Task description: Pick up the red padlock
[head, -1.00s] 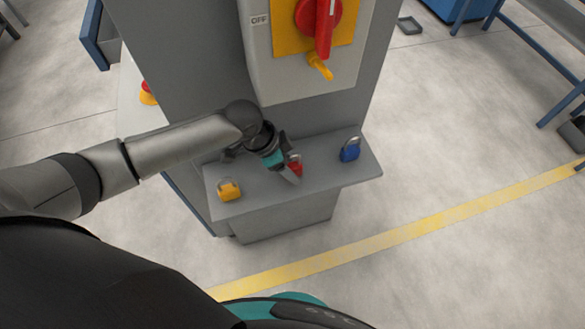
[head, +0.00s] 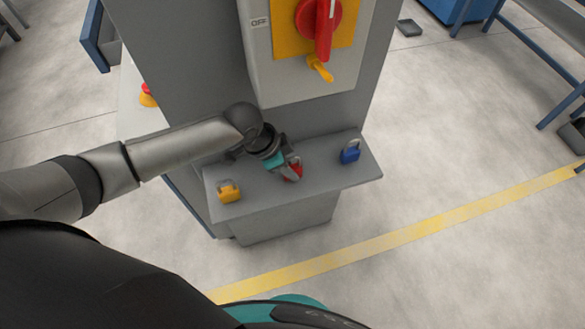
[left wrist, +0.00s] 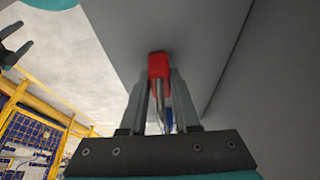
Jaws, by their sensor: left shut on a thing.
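The red padlock (head: 293,172) is on the grey shelf (head: 320,178), between the yellow padlock (head: 229,191) and the blue padlock (head: 350,151). My left gripper (head: 289,170) is shut on the red padlock and partly hides it in the head view. In the left wrist view the red padlock (left wrist: 159,66) shows between the fingertips of my left gripper (left wrist: 159,82), with its metal shackle pointing toward the palm. I cannot tell whether the padlock still touches the shelf. My right gripper is not in the head view.
A grey cabinet with a red rotary switch (head: 322,22) on a yellow plate rises behind the shelf. A yellow hasp (head: 320,69) hangs below the switch. The shelf between the padlocks is bare. A yellow floor line (head: 400,240) runs in front.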

